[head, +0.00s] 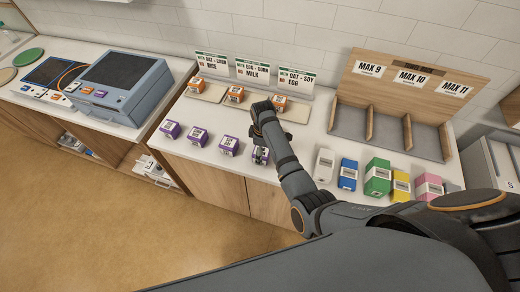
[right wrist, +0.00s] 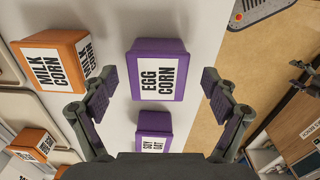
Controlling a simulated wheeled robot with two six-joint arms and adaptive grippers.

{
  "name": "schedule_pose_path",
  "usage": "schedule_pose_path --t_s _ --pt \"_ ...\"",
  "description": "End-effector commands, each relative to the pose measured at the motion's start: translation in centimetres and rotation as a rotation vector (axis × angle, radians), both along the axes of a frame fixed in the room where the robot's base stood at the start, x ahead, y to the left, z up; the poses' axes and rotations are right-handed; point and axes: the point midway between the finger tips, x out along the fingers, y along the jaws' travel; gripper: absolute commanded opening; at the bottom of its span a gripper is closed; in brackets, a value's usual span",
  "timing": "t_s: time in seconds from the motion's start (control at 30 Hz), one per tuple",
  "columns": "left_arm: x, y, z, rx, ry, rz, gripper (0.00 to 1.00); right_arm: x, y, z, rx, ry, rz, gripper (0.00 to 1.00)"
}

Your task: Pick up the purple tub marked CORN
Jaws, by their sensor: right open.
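A purple tub marked EGG CORN (right wrist: 160,70) stands on the counter, ahead of and between my right gripper's fingers in the right wrist view; nothing is gripped. A purple tub marked SOY OAT (right wrist: 153,130) is closer to the gripper's base; in the head view one purple tub (head: 260,155) is partly hidden below the gripper.
More purple tubs (head: 170,130) stand to the left. Orange tubs, one marked MILK CORN (right wrist: 60,60), stand behind the purple row. A blue-grey case (head: 120,85) is at left. A wooden divider (head: 390,135) and coloured boxes (head: 378,177) are at right.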

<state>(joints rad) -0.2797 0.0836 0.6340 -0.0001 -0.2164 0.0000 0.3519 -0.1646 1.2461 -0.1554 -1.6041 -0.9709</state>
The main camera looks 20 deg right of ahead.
Motion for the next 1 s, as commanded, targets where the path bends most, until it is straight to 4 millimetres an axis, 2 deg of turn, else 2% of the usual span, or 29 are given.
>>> schedule_pose_path --t_s 0.13,0.23,0.37,0.83,1.0 --pt "-1.5 -0.3 -0.2 -0.004 0.023 0.002 0.81 -1.0 -0.1 -1.6 0.0 -0.001 0.004 0.87" --pt "-2.6 -0.3 -0.3 -0.004 0.039 0.003 0.81 -1.1 -0.1 -1.7 0.001 -0.003 0.004 0.87" --pt "-2.8 -0.3 -0.3 -0.004 0.044 0.003 0.81 -1.1 -0.1 -1.7 0.001 -0.003 0.004 0.85" --pt "-2.7 -0.3 -0.3 -0.004 0.042 0.003 0.81 -1.1 0.0 -1.7 0.002 -0.001 0.004 0.22" --pt "-2.4 -0.3 -0.3 -0.004 0.036 0.002 0.81 -1.2 0.0 -1.8 0.002 0.0 0.004 0.21"
